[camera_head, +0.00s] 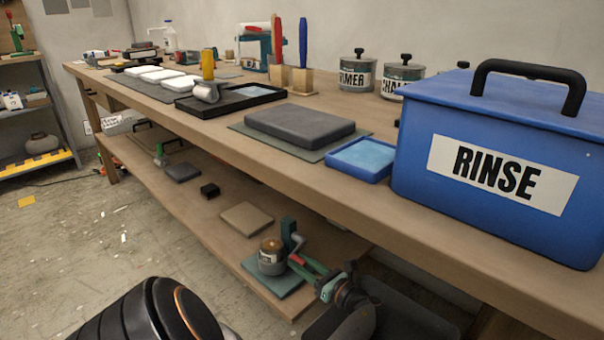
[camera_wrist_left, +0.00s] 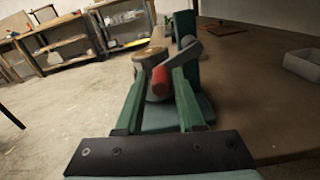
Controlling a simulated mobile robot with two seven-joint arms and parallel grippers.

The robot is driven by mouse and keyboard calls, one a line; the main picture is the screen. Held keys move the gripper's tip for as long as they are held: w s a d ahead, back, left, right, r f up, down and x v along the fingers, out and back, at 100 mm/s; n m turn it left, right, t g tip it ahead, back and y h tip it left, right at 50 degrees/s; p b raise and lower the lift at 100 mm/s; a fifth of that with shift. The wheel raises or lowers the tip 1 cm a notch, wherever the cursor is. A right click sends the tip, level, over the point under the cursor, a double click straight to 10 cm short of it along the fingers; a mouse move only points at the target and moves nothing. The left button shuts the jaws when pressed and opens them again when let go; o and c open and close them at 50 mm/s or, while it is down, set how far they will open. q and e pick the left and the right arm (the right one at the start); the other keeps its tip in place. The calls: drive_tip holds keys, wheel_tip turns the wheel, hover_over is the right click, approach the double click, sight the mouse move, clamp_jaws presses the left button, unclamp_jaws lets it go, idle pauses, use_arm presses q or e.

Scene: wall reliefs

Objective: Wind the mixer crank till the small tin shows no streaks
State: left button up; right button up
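The mixer stands on a green base plate (camera_head: 283,288) on the lower shelf, with an upright green post (camera_head: 288,229). The small tin (camera_head: 271,259), grey with a brownish top, sits on the plate; it also shows behind the crank in the left wrist view (camera_wrist_left: 141,65). I cannot make out streaks. The grey crank arm (camera_wrist_left: 187,55) ends in a red handle (camera_wrist_left: 160,83). My left gripper (camera_head: 300,264) has its green fingers on either side of the red handle, which fills the gap between them; it appears shut on it. My right gripper is not in view.
The bench top (camera_head: 215,122) overhangs the lower shelf (camera_head: 185,207). A blue RINSE box (camera_head: 480,150), a blue tray (camera_head: 345,172) and a dark slab (camera_head: 299,126) stand above. A beige slab (camera_head: 246,219) and a small black block (camera_head: 210,190) lie along the shelf. Floor at left is mostly clear.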

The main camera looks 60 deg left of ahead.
use_arm(q)
clamp_jaws()
drive_tip(key=shift+f, duration=0.2)
drive_tip(key=shift+w+a+f+n+b, duration=0.1)
drive_tip(key=shift+f+n+b, duration=0.2)
drive_tip(key=shift+n+b, duration=0.3)
drive_tip(key=shift+w+f+n+b, duration=0.1)
drive_tip(key=shift+f+n+b, duration=0.25)
drive_tip(key=shift+n, duration=0.35)
drive_tip(key=shift+w+a+f+n, duration=0.1)
drive_tip(key=shift+w+n, duration=0.05)
drive_tip(key=shift+n, duration=0.4)
drive_tip(key=shift+w+f+n, duration=0.1)
drive_tip(key=shift+w+n, duration=0.05)
drive_tip(key=shift+n, duration=0.4)
drive_tip(key=shift+w+f+n+b, duration=0.15)
drive_tip(key=shift+w+f+n, duration=0.05)
drive_tip(key=shift+n, duration=0.35)
drive_tip(key=shift+w+f+n+b, duration=0.15)
drive_tip(key=shift+n, duration=0.4)
drive_tip(key=shift+o, duration=1.8)
unclamp_jaws()
drive_tip(key=shift+w, duration=0.1)
